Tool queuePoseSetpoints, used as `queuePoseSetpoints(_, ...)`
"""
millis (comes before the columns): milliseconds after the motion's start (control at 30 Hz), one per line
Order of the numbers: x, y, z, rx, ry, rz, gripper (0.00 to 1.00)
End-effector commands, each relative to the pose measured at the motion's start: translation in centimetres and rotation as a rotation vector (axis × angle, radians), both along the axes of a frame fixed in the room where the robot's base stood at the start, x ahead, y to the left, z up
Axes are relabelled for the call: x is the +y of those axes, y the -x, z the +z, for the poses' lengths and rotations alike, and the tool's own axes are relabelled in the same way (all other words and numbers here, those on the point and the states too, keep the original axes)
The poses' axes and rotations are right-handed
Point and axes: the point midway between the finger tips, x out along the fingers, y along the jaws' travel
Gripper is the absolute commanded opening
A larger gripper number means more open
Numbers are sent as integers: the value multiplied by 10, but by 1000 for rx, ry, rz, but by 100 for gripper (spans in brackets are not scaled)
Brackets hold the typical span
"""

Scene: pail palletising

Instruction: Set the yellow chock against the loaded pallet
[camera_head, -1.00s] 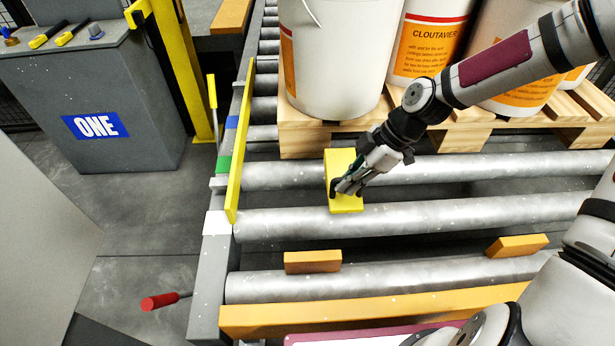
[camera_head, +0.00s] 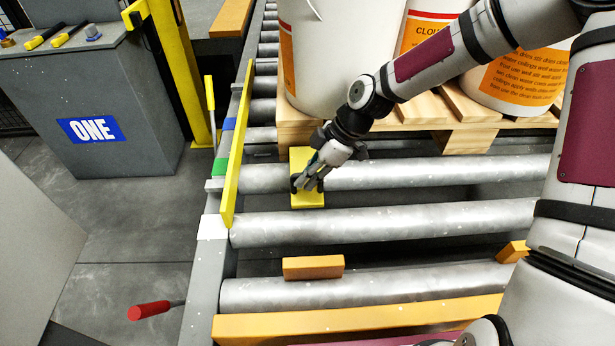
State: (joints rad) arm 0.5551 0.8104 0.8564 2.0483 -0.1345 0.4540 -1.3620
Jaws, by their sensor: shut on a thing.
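The yellow chock (camera_head: 308,199) is a flat yellow block lying over the rollers, just in front of the left front corner of the loaded pallet (camera_head: 291,137). Its far end is close to the pallet's front edge; I cannot tell whether they touch. My gripper (camera_head: 305,184) is shut on the chock from above and hides its middle. The wooden pallet carries several white pails (camera_head: 345,70) with orange labels. My arm covers part of the pails and the pallet's front.
A yellow side rail (camera_head: 237,150) runs along the conveyor's left edge. An orange block (camera_head: 313,267) sits on the near rollers, another (camera_head: 513,251) at right, partly hidden by my arm. A red-handled lever (camera_head: 149,312) sticks out at lower left.

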Motion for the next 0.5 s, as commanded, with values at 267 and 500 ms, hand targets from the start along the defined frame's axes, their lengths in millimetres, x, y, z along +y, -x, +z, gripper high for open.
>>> queuePoseSetpoints(267,0,0,-1,-2,0,0,0)
queuePoseSetpoints(500,0,0,-1,-1,0,0,31)
